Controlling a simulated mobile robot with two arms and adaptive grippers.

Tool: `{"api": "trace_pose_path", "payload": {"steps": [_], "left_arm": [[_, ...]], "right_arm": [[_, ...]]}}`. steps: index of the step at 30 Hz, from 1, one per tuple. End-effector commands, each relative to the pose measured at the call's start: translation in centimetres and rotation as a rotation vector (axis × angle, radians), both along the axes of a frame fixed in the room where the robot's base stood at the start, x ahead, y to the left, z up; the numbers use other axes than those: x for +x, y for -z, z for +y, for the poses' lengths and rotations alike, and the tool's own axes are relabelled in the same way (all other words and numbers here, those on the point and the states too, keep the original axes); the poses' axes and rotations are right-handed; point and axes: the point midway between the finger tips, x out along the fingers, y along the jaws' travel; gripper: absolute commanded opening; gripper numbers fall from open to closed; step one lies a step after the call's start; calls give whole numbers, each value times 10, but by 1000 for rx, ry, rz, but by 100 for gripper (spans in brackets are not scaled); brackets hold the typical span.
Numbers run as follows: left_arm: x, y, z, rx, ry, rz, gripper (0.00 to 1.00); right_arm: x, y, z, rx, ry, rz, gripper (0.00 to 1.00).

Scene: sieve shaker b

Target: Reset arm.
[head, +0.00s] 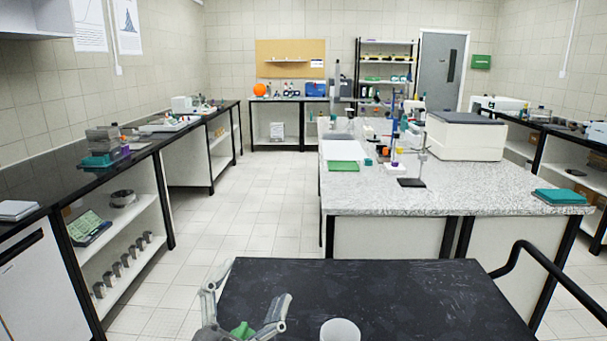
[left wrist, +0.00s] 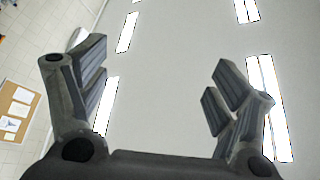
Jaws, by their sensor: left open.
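My left gripper (head: 244,303) is at the bottom of the head view, in front of the left edge of a black tabletop (head: 400,290). Its fingers are spread apart and point up. The left wrist view shows the same gripper (left wrist: 157,90) with both fingers wide apart and nothing between them. Behind the fingers there is only ceiling, with bright lamps, and some wall at the left. A small green thing (head: 243,330) shows low between the fingers in the head view; I cannot tell what it is. My right gripper is not in view.
A white round container (head: 340,331) stands on the black tabletop, right of my left gripper. A black rail (head: 560,255) rises at its right. A speckled bench (head: 470,195) stands beyond it. A shelf bench (head: 130,215) runs along the left. The tiled floor (head: 235,205) between them is clear.

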Motion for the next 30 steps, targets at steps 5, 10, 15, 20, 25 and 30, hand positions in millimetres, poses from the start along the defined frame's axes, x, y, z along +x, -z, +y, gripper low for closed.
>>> {"api": "trace_pose_path", "payload": {"steps": [5,10,15,20,25,30], "left_arm": [[-3,112,69,-150,-230,476,84],[-58,219,108,-223,-382,929,84],[-130,287,122,-246,-457,1285,84],[-194,323,124,-247,-487,1543,84],[-238,351,122,-235,-496,1728,84],[-227,399,121,-228,-500,1742,84]], "right_arm": [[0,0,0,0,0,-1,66],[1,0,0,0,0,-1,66],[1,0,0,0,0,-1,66],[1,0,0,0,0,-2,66],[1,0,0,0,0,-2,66],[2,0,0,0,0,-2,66]]}}
